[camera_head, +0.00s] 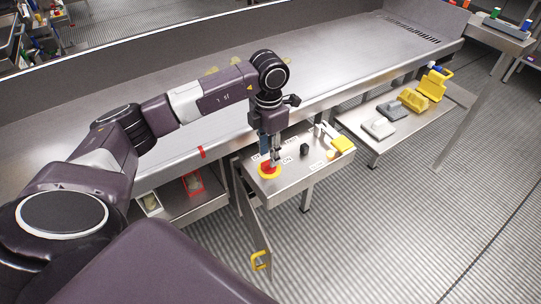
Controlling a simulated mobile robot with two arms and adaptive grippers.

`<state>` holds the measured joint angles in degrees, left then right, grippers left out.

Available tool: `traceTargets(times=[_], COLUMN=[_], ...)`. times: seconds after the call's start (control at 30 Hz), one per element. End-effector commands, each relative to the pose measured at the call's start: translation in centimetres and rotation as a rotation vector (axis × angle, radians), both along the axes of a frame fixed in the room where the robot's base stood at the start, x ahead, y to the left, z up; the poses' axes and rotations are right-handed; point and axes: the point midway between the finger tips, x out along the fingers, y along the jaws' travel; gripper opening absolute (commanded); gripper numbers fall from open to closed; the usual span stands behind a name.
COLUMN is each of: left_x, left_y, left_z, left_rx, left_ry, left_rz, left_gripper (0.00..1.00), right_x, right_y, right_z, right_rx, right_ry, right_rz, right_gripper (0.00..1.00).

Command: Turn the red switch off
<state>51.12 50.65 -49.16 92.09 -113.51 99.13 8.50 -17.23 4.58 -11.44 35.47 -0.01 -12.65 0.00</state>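The red switch (264,168) sits on a yellow round base on the top of a metal control box (290,181), near its left end. Labels lie around it, one reading "ON". My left gripper (275,160) points straight down at the red switch, and its fingertips are at or just above it. The fingers hide part of the switch. I cannot tell whether they touch it or how far apart they are. My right gripper is not in view.
A black knob (304,150) and a yellow part (342,144) are on the same box. An open door with a yellow handle (259,261) hangs below it. A long steel table (330,55) stands behind. A low shelf (372,150) holds grey and yellow items.

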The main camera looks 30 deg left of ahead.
Motion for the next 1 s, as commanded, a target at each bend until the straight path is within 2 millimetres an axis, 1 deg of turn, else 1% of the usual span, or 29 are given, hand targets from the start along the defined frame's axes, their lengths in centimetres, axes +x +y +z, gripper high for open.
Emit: traceTargets(times=[0.1, 0.2, 0.33, 0.53, 0.57, 0.8, 0.83, 1.0], left_x=[-0.1, 0.0, 0.0, 0.0, 0.0, 0.0, 0.0, 0.0], left_y=[-0.1, -0.1, -0.1, -0.1, -0.1, -0.1, -0.1, -0.1], left_z=[-1.6, -2.5, -3.0, -3.0, -3.0, -3.0, -3.0, -3.0], left_rx=[-0.001, -0.001, -0.003, -0.003, -0.003, -0.003, -0.003, -0.003], left_ry=[0.002, 0.002, -0.001, -0.001, -0.001, -0.001, -0.001, -0.001], left_rz=[0.0, 0.0, -0.001, -0.002, -0.002, -0.001, -0.001, 0.0], left_gripper=[0.3, 0.3, 0.3, 0.3, 0.28, 0.02, 0.0, 0.0], right_x=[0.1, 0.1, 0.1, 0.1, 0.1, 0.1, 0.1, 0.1], right_y=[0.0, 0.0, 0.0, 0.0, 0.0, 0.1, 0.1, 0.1], right_z=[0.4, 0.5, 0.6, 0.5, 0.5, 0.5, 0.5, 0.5], right_rx=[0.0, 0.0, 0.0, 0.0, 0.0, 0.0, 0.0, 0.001], right_ry=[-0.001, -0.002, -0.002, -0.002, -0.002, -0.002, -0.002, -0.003], right_rz=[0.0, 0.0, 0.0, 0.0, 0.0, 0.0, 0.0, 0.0], right_gripper=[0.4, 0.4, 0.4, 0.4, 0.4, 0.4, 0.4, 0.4])
